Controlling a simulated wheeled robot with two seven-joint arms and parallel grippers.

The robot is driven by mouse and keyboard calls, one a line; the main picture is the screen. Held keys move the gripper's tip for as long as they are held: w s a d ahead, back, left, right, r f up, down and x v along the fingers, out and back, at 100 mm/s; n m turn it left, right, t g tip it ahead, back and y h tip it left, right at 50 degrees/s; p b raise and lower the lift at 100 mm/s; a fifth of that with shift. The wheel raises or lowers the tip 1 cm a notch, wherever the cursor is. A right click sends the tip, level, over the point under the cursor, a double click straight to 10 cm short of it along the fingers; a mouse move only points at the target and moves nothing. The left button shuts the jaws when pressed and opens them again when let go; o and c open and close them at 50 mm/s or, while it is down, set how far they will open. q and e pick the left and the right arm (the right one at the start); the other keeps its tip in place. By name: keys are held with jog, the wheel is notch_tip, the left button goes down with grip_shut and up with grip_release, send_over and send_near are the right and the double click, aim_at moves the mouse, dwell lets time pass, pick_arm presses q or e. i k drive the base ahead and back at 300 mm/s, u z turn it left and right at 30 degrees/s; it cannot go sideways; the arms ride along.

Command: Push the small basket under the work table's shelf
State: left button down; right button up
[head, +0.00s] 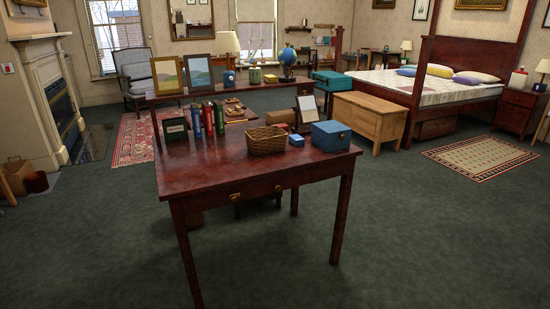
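The small basket (267,141) is a woven, light brown, open-topped basket. It stands upright on the dark red top of the work table (222,172), right of the middle. The table's shelf (215,91) is a raised board along the back edge. The basket appears to stand in front of the space under the shelf, though its exact depth is hard to tell. Neither of my grippers is in view.
Books (208,118) and a small dark framed sign (176,129) stand left of the basket. A blue box (331,135) and a tiny blue box (297,140) are to its right. Picture frames and a globe (287,58) stand on the shelf. The tabletop's front is clear.

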aim_at(268, 140)
jog(key=z, duration=0.75)
jog(key=i, duration=0.85)
jog(key=z, duration=0.65)
jog(key=i, duration=1.35)
jog(key=u, duration=1.3)
jog(key=i, duration=0.85)
jog(key=u, duration=0.9)
